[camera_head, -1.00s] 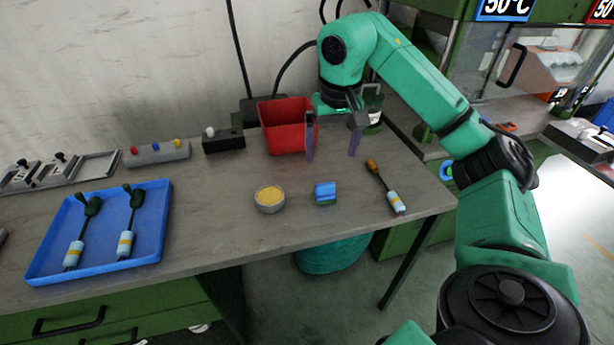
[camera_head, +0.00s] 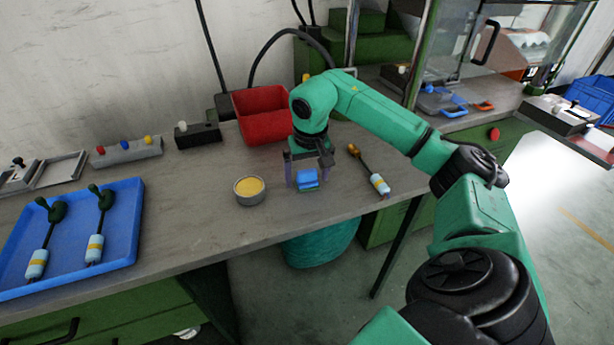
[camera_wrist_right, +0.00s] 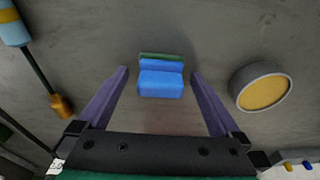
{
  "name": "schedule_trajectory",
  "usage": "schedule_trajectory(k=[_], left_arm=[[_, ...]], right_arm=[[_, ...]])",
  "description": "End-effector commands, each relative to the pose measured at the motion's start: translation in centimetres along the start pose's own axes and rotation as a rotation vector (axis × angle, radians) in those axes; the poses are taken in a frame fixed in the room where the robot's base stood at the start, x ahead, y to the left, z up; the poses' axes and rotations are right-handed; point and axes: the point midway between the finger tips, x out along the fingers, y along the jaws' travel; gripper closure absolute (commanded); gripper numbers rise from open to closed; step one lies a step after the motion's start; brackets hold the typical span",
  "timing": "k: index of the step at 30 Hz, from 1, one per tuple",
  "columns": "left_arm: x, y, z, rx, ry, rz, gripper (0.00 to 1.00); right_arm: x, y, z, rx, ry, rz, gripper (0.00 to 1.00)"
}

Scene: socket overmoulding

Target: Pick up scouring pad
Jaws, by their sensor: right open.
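The scouring pad (camera_head: 307,178) is a small blue block with a green layer. It lies on the grey table near the front edge. It also shows in the right wrist view (camera_wrist_right: 161,79), just beyond and between the fingertips. My right gripper (camera_head: 308,180) is open, with its two purple fingers pointing down on either side of the pad. In the right wrist view its fingers (camera_wrist_right: 158,72) stand apart with a gap on each side of the pad. Nothing is held. My left gripper is not in view.
A round tin with yellow filling (camera_head: 249,191) stands left of the pad. A tool with a wooden tip and a light-blue handle (camera_head: 379,184) lies to the right. A red bin (camera_head: 262,120) stands behind. A blue tray (camera_head: 125,235) with two tools is at the left.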

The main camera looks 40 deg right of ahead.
Motion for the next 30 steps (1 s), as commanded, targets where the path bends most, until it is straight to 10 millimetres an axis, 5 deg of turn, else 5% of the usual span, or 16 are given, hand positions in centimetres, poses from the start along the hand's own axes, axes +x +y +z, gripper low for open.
schedule_trajectory(k=[2, 6, 9, 20, 23, 30], left_arm=[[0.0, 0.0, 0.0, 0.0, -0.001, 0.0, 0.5], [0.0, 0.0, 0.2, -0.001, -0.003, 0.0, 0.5], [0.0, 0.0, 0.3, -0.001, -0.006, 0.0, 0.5], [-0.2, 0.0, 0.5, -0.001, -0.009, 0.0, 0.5], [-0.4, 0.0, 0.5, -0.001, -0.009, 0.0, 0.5], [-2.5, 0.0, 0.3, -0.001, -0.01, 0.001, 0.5]], right_arm=[[0.0, 0.0, 0.0, 0.0, 0.0, 0.0, 0.04], [-0.1, 0.0, 0.0, 0.0, 0.0, 0.0, 0.57], [-0.1, 0.0, 0.0, 0.0, 0.0, -0.001, 0.88], [-1.2, -0.1, -0.2, 0.0, 0.003, -0.003, 0.89], [-3.1, -0.1, -0.6, 0.0, 0.004, -0.004, 0.89], [-12.5, -0.1, -2.0, 0.0, 0.007, -0.007, 0.89]])
